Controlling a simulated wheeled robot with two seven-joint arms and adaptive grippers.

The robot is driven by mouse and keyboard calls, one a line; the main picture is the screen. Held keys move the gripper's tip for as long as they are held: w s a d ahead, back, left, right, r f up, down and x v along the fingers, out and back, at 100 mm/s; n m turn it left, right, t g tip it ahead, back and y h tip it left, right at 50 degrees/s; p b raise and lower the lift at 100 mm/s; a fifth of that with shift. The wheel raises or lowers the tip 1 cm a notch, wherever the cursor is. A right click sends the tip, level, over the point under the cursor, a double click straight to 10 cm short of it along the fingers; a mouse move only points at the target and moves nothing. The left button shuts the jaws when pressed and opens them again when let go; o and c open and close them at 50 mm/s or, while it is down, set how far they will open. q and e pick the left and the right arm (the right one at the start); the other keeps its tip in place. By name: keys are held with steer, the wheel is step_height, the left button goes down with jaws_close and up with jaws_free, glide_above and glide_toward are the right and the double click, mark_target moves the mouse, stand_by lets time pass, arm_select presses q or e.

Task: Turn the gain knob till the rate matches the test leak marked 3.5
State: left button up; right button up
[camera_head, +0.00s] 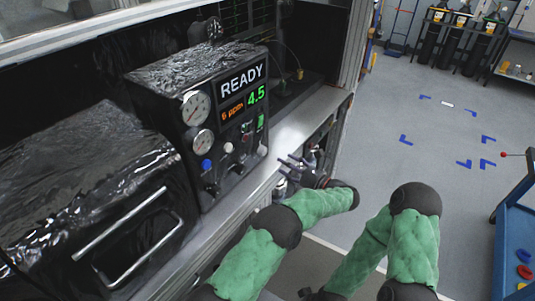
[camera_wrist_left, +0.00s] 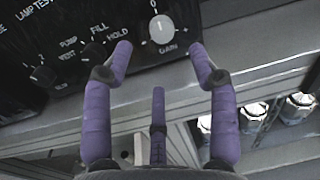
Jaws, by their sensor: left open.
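The gain knob (camera_wrist_left: 162,29) is a pale round knob above the label GAIN in the left wrist view. It also shows as a pale knob (camera_head: 262,150) at the lower right of the black instrument (camera_head: 226,168). The instrument's display (camera_head: 243,92) reads READY, 6 ppm in orange and 4.5 in green. My left gripper (camera_head: 284,166) is open and empty in front of the panel's lower right. In the left wrist view its purple fingers (camera_wrist_left: 158,62) are spread below the knob, apart from it. A dark end of my right arm (camera_head: 318,294) is cut by the bottom edge.
Two round gauges (camera_head: 196,108), a blue knob (camera_head: 207,164) and another pale knob (camera_head: 228,148) are on the panel. A foil-covered box with metal handles (camera_head: 120,235) stands at the left. Below the bench edge are metal fittings (camera_wrist_left: 300,106).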

mark_target(265, 152)
arm_select(q)
steer(key=x, duration=0.9)
steer(key=shift+w+f, duration=0.1)
steer(key=shift+f, duration=0.05)
steer(key=shift+b, duration=0.3)
steer(key=c, duration=1.2)
